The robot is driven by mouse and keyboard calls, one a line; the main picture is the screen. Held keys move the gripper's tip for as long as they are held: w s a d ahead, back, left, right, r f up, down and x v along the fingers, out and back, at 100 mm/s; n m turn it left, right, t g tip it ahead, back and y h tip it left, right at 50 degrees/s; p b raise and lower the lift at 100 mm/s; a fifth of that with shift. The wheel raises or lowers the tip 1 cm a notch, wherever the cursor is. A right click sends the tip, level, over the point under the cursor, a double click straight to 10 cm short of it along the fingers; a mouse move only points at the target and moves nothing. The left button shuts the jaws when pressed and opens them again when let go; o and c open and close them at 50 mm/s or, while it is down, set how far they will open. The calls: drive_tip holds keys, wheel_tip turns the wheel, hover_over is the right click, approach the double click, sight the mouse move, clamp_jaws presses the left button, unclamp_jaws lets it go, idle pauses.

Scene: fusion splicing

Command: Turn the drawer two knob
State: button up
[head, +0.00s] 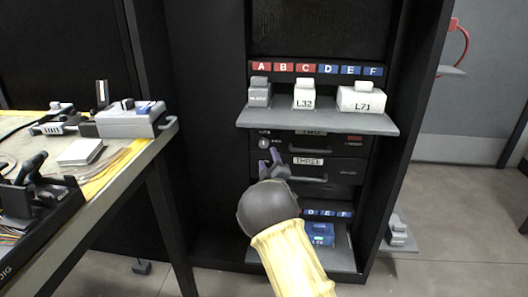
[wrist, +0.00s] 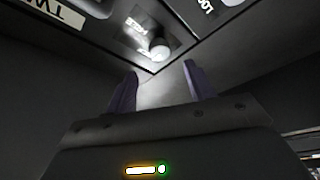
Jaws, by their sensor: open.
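Drawer two (head: 330,146) is a dark drawer front in the black cabinet, just under the grey shelf, with its "TWO" label partly hidden by the shelf edge. Its small pale round knob (head: 263,142) is at the drawer's left end. In the wrist view the knob (wrist: 160,48) stands out just beyond my fingertips, about centred between them, with part of the "TWO" label (wrist: 60,12) at upper left. My gripper (wrist: 160,73) is open and empty, its purple fingers apart and not visibly touching the knob. In the head view my gripper (head: 269,160) is just below the knob.
Drawer three (head: 330,172) lies directly below, with a bar handle. The grey shelf (head: 320,121) above juts out and carries grey and white labelled boxes. A lower shelf holds a blue box (head: 318,235). A workbench (head: 135,152) with tools stands at the left.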

sight(264, 145)
drive_tip(key=shift+b+x, duration=1.3)
drive_tip(key=shift+x, duration=2.4)
drive_tip(key=shift+c, duration=0.2)
drive_tip(key=c, duration=0.9)
